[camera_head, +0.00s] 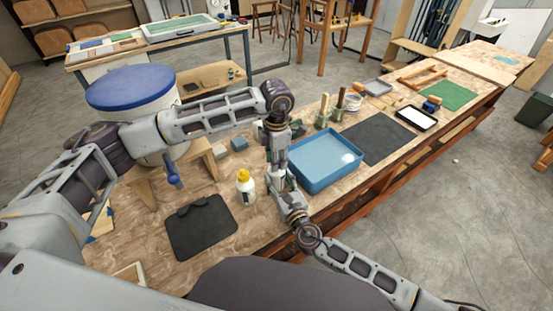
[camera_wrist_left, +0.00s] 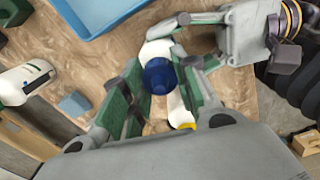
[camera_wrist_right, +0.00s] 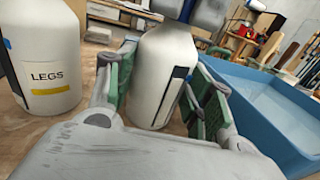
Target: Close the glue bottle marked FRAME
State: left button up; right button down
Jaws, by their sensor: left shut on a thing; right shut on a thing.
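A white glue bottle (camera_wrist_right: 160,75) with a dark-edged label stands upright between the fingers of my right gripper (camera_wrist_right: 162,90), which is shut on its body. Its label text is turned out of sight, so I cannot read FRAME on it. Its blue cap (camera_wrist_left: 160,75) is at the top, between the fingers of my left gripper (camera_wrist_left: 158,90), shut on it from above. I cannot tell how far the cap is screwed down. In the head view my left gripper (camera_head: 278,158) is directly above my right gripper (camera_head: 284,184), and together they mostly hide this bottle.
A second bottle (camera_wrist_right: 45,65), marked LEGS, stands beside the held one; its yellow cap (camera_head: 243,175) shows in the head view. A blue tray (camera_head: 325,178) is close on the right. A dark mat (camera_head: 202,228) lies at the front left. A blue-lidded drum (camera_head: 130,88) stands behind.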

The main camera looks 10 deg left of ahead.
dwell(0.3)
pick_arm(q)
jog(key=o, duration=1.1)
jog(key=shift+r, duration=0.1)
jog(key=shift+r, duration=2.15)
jog(key=shift+f, duration=0.1)
